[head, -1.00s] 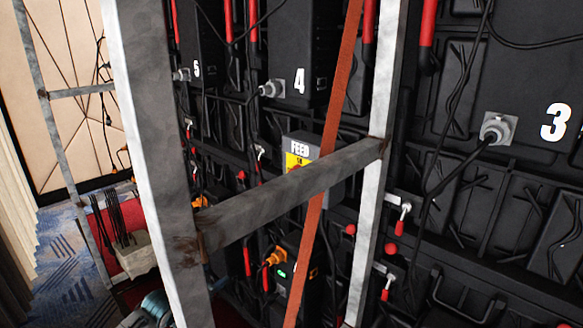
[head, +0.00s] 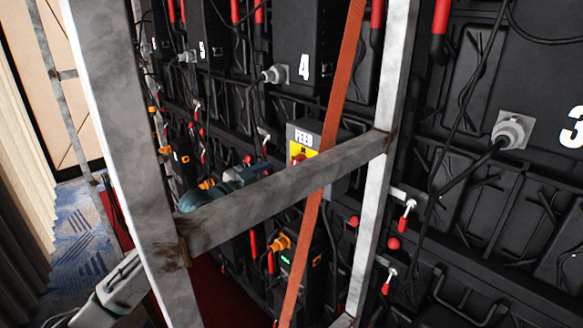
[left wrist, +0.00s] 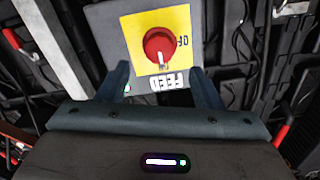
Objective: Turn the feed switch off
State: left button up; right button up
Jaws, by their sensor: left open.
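The feed switch is a grey box (head: 331,183) with a yellow plate and a red knob (left wrist: 158,45). In the head view a slanted metal bar and an orange strap partly cover it. The left wrist view shows its lettering upside down. The knob's white mark points down toward the ON label, and OFF (left wrist: 182,42) is to the right. My left gripper (left wrist: 160,70) is open and faces the plate, its fingers below and to either side of the knob, with nothing between them. In the head view my left gripper (head: 262,170) is left of the switch, partly behind the bar. My right gripper is not in view.
A metal frame with a pale upright (head: 125,150), a slanted crossbar (head: 290,185) and another upright (head: 385,170) stands in front of the wall. The orange strap (head: 325,170) crosses it. Black panels with cables and red-handled latches (head: 405,215) surround the switch.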

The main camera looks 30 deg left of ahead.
pick_arm(q)
jog(key=p+x, duration=0.1)
jog(key=x, duration=0.5)
jog(key=shift+w, duration=0.15)
jog(key=shift+d, duration=0.1)
jog(key=shift+c, duration=0.2)
jog(key=shift+p, duration=0.3)
jog(key=c, duration=1)
